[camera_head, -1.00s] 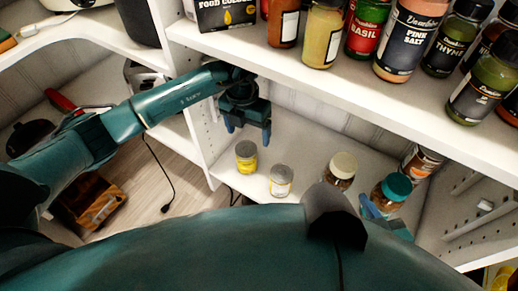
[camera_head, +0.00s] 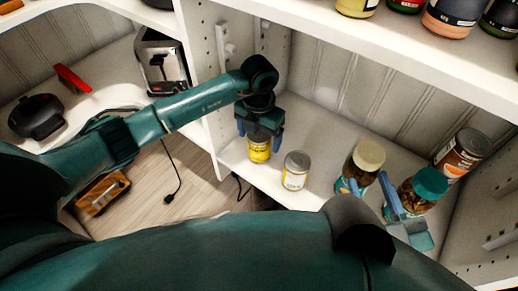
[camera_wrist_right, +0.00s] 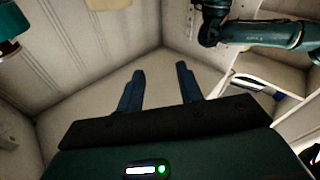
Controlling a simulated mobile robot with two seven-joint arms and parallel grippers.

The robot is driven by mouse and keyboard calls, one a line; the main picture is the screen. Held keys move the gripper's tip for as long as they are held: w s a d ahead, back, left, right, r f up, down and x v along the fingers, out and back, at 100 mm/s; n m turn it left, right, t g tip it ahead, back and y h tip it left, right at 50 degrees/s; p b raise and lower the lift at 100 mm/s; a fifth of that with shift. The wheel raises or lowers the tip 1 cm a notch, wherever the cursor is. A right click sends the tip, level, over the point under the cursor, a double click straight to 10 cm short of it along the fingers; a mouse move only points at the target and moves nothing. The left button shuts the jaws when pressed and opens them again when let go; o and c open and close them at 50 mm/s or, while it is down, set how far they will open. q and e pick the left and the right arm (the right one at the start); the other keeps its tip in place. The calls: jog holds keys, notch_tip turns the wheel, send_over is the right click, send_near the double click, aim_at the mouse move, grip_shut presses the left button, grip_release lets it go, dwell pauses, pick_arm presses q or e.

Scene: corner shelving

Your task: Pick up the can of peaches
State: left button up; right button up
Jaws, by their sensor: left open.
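A yellow can (camera_head: 259,152) stands on the lower shelf near its left front edge. My left gripper (camera_head: 259,138) is over it, open, with a finger at either side of its top, which the gripper hides. A can with a pale label and grey lid (camera_head: 296,170) stands just to the right. A third can with a brown and white label (camera_head: 461,154) is at the far right. The labels are too small to read, so I cannot tell which holds peaches. My right gripper (camera_wrist_right: 160,78) is open and empty in the right wrist view; its fingers also show near the jars in the head view.
A beige-lidded jar (camera_head: 363,165) and a teal-lidded jar (camera_head: 422,188) stand on the right of the lower shelf. The upper shelf (camera_head: 400,45) with several spice jars hangs above. A toaster (camera_head: 162,60) stands left of the divider. The lower shelf's back is clear.

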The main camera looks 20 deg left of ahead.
pick_arm(q)
notch_tip(320, 180, down, 2)
jog(key=shift+f+b, duration=0.15)
jog(key=shift+b, duration=0.35)
pick_arm(e)
jog(key=shift+w+a, duration=0.1)
jog(key=shift+a, duration=0.05)
pick_arm(q)
jog(key=shift+c, duration=0.2)
